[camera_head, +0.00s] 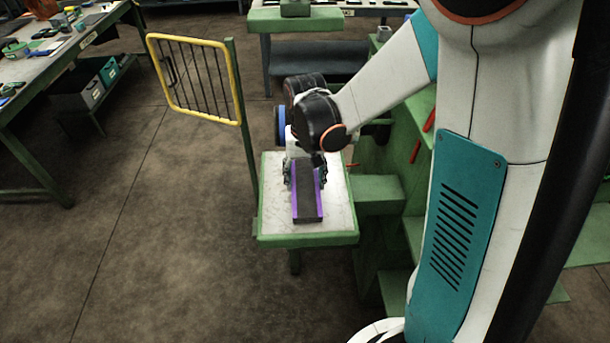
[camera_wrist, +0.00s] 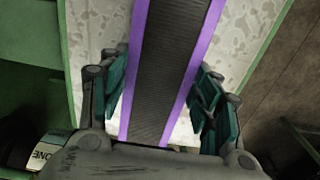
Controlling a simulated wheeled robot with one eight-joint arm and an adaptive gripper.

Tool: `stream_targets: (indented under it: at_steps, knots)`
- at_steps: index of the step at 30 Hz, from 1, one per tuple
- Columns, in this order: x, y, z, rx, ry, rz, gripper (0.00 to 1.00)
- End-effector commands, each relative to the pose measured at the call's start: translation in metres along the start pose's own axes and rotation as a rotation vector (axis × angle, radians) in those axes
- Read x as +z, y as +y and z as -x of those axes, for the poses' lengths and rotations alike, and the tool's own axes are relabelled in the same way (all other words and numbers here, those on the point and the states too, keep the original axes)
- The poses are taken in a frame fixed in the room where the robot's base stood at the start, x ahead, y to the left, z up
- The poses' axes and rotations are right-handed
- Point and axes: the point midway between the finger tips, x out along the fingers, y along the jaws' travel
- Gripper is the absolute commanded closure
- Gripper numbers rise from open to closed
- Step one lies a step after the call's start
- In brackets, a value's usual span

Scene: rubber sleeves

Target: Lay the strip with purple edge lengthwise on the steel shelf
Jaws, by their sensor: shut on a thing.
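The strip with purple edges (camera_head: 307,201) is dark in the middle and lies lengthwise along the small green-framed shelf with a pale, worn top (camera_head: 338,213) in the head view. My gripper (camera_head: 305,178) is over the strip's far part, its fingers on either side. In the wrist view the strip (camera_wrist: 172,70) runs up between the teal-padded fingers of my gripper (camera_wrist: 165,100). The fingers are at its two purple edges, shut on it. The strip's far end is hidden under my gripper. Whether its underside touches the pale top (camera_wrist: 248,45) I cannot tell.
A yellow-framed barred gate (camera_head: 195,80) on a green post stands left of the shelf. Green steps and blocks (camera_head: 378,190) are close on the right. A green workbench with tools (camera_head: 40,60) is far left. The floor (camera_head: 130,240) at left is clear.

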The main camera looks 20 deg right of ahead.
Motion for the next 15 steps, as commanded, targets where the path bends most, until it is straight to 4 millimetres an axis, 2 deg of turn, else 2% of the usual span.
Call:
stream_targets:
  at_steps: [11,12,15]
  knots:
    - [0.0001,0.0000,-0.0030,0.000,0.000,0.000,0.67]
    - [0.0001,0.0000,-0.0030,0.000,0.000,0.000,0.40]
    - [0.0001,0.0000,-0.0030,0.000,0.000,0.000,0.19]
